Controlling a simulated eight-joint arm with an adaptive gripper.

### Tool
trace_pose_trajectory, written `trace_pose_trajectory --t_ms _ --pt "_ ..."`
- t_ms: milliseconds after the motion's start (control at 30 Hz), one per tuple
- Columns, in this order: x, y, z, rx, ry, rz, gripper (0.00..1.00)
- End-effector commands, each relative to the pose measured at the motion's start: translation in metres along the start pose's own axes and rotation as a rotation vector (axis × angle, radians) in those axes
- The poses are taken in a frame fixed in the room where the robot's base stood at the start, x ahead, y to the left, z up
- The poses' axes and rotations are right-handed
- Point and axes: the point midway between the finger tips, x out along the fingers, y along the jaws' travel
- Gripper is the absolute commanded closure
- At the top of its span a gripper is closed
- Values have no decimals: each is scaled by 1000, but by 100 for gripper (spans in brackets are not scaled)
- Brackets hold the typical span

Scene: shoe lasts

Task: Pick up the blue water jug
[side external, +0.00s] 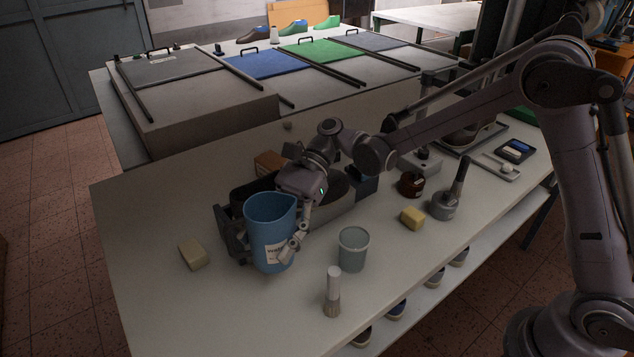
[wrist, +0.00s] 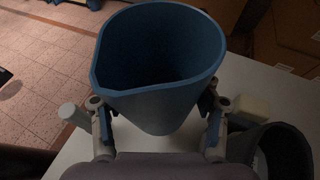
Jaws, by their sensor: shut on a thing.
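The blue water jug (side external: 268,232) is an open-topped blue vessel with a white label, upright near the front left of the white table. My gripper (side external: 292,225) is at its right side, with a finger across its lower right wall. In the wrist view the jug (wrist: 160,70) sits between the two fingers of my gripper (wrist: 158,112), one on each side, both against its wall. The gripper is shut on the jug. I look down into its dark inside, whose bottom I cannot make out. Whether its base touches the table is not clear.
A grey cup (side external: 353,250) stands close right of the jug, and a white-topped cylinder (side external: 332,292) stands in front. A dark bin (side external: 232,228) is right behind the jug. A beige block (side external: 193,254) lies left. The front left table corner is bare.

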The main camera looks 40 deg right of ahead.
Motion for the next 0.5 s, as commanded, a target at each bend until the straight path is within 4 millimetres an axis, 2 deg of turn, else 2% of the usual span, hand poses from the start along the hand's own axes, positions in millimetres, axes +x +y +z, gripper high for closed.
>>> trace_pose_trajectory --t_ms 200,500 --pt "-16 2 2 0 -1 -1 76" --pt "-27 4 4 -1 -1 -1 76"
